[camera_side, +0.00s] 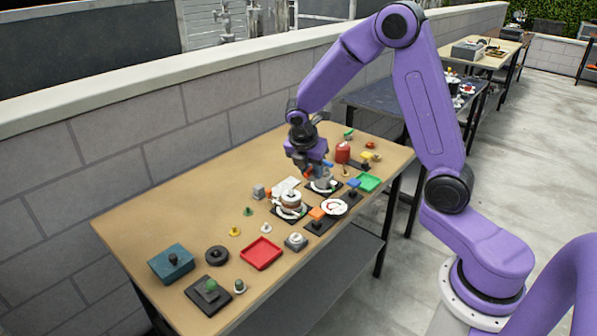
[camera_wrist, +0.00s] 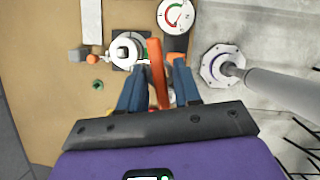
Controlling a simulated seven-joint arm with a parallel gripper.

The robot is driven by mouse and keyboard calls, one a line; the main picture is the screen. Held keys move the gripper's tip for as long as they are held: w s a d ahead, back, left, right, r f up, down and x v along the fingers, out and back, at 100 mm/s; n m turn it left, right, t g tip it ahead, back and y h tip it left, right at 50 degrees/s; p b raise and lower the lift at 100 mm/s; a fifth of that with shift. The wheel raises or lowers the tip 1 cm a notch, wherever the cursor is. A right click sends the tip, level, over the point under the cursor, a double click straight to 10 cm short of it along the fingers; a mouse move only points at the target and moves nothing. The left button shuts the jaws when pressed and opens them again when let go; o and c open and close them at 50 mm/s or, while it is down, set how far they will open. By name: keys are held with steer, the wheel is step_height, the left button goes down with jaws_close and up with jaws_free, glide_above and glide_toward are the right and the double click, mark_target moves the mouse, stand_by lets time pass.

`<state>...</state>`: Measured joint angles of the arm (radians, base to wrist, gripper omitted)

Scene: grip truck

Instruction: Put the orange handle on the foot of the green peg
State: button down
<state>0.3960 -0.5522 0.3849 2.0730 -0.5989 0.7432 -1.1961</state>
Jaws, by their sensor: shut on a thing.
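My gripper (camera_side: 316,169) is over the far middle part of the table, pointing down. In the wrist view its two blue fingers (camera_wrist: 158,70) stand on either side of a long orange handle (camera_wrist: 156,76), and it is shut on this handle. The handle points away from the gripper, over the table. In the side view the handle is mostly hidden by the gripper. A small green peg (camera_side: 248,211) stands on the tabletop, nearer the camera and apart from the gripper. In the wrist view a small green round thing (camera_wrist: 97,85), likely this peg, is left of the fingers.
A white round piece (camera_side: 290,199) on a black base and a white dial (camera_side: 334,207) crowd the table's middle. The back left tabletop is bare.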

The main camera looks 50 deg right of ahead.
steer(key=s+r, duration=0.2)
steer(key=s, duration=0.3)
steer(key=n+t, duration=0.1)
steer(key=n, duration=0.2)
glide_above(248, 213)
step_height(248, 213, down, 10)
steer(key=shift+w+f, duration=0.1)
steer(key=shift+f, duration=2.7)
steer(key=shift+f, duration=1.5)
steer(key=shift+c, duration=1.9)
jaws_free()
